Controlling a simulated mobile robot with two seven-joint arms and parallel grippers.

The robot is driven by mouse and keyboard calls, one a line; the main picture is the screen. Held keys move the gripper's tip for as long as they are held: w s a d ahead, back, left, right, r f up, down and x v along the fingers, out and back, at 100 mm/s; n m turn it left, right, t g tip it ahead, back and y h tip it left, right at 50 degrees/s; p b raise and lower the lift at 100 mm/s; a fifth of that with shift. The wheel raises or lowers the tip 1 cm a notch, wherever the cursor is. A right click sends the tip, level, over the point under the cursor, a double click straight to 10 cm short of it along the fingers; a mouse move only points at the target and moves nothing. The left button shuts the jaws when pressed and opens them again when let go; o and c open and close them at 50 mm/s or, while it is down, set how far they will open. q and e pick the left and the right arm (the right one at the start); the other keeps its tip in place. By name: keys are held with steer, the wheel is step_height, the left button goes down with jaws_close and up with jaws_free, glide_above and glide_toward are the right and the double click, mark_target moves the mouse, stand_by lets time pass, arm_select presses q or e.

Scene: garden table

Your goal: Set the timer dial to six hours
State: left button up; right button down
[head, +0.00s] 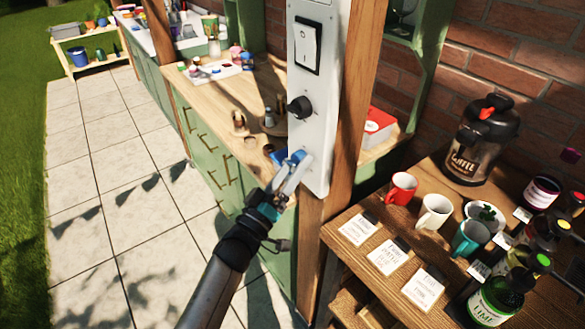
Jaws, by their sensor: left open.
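A white control panel (318,140) is fixed to a wooden post. The timer dial (299,106) is a black round knob in the middle of the panel, sticking out to the left. Its marks and setting are too small to read. My left gripper (291,158) is open and empty, with blue at its fingertips. It is just below the dial, in front of the panel's lower part, apart from the dial. Whether it touches the panel I cannot tell. My right gripper is not in view.
A rocker switch (308,45) is above the dial. The wooden post (350,100) runs beside the panel. Right, a wooden table holds mugs (434,212), cards, bottles and a coffee dispenser (482,140). Behind, a counter (250,90) holds small items. The paved path (110,200) is clear.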

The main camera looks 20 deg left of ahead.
arm_select(q)
steer(key=shift+c, duration=0.2)
jaws_close()
stand_by(0.4)
steer(key=shift+m, duration=0.3)
